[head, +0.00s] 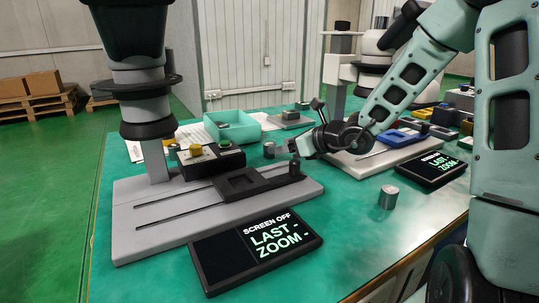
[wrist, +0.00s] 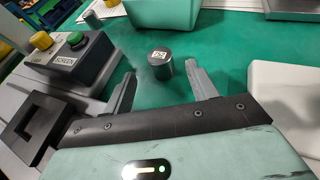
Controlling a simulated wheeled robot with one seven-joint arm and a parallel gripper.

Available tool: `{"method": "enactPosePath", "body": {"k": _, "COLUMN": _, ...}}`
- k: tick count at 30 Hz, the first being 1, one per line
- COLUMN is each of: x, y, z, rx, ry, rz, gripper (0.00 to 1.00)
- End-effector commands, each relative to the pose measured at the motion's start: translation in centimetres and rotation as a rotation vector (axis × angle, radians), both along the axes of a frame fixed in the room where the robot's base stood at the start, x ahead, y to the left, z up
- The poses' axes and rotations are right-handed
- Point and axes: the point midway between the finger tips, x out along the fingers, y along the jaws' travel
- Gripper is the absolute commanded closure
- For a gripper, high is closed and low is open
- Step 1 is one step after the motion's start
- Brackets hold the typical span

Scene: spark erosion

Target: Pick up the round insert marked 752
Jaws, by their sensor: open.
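The round insert (wrist: 160,66) is a dark grey upright cylinder with a white label on top, which seems to read 752. It stands on the green table ahead of my gripper (wrist: 160,74), roughly centred between the two fingers in the wrist view. The fingers are open and empty, and I see no contact with it. In the head view, what looks like the same insert (head: 269,150) stands just left of my gripper (head: 291,147).
A black button box (wrist: 72,60) and a grey stand base (head: 150,222) lie left of the insert. A teal bin (wrist: 160,14) is behind it. Other grey cylinders stand behind the button box (wrist: 92,20) and at the front right (head: 388,197). A pale block (wrist: 285,90) is at right.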

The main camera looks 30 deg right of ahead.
Motion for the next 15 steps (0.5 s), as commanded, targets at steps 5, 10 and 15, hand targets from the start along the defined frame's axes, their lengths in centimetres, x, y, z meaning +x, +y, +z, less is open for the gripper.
{"method": "enactPosePath", "body": {"k": 5, "x": 1.1, "y": 0.4, "z": -0.5, "rx": 0.002, "ry": 0.0, "rz": 0.001, "gripper": 0.42}}
{"method": "enactPosePath", "body": {"k": 10, "x": 3.4, "y": 1.4, "z": -1.5, "rx": 0.002, "ry": -0.001, "rz": 0.001, "gripper": 0.42}}
{"method": "enactPosePath", "body": {"k": 15, "x": 4.7, "y": 1.9, "z": -2.0, "rx": 0.001, "ry": -0.001, "rz": 0.001, "gripper": 0.42}}
